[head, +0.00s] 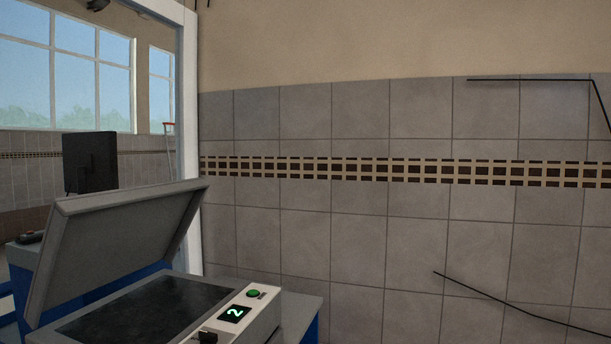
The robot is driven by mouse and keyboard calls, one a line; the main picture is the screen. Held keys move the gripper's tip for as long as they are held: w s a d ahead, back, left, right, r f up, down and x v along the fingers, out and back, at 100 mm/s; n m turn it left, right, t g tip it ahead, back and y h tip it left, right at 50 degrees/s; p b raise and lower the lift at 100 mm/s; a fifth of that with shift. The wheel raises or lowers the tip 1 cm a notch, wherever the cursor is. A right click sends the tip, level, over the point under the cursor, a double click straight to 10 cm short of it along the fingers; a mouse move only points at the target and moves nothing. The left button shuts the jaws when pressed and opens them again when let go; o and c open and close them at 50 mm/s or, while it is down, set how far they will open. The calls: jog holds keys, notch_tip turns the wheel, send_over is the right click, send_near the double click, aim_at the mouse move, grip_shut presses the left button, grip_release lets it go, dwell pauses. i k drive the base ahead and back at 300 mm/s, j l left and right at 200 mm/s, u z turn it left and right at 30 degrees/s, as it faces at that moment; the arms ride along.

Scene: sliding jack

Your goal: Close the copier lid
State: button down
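The copier (258,311) stands at the lower left, its near part cut off by the bottom edge of the head view. Its grey lid (112,236) is raised and tilted up at an angle, hinged along the left side. The dark glass bed (150,312) lies uncovered below it. My gripper is not seen in this view.
A dark monitor (90,161) stands behind the lid, and a small dark object (30,237) lies on a blue-sided surface at the left. A tiled wall (400,240) fills the right. Thin black lines cross in front of it. A window (65,65) is at the upper left.

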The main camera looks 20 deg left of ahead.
aim_at(90, 242)
jog(key=i+u, duration=0.35)
jog(key=i, duration=0.15)
jog(key=i+l+u, duration=0.15)
jog(key=i+u, duration=0.15)
jog(key=i, duration=0.25)
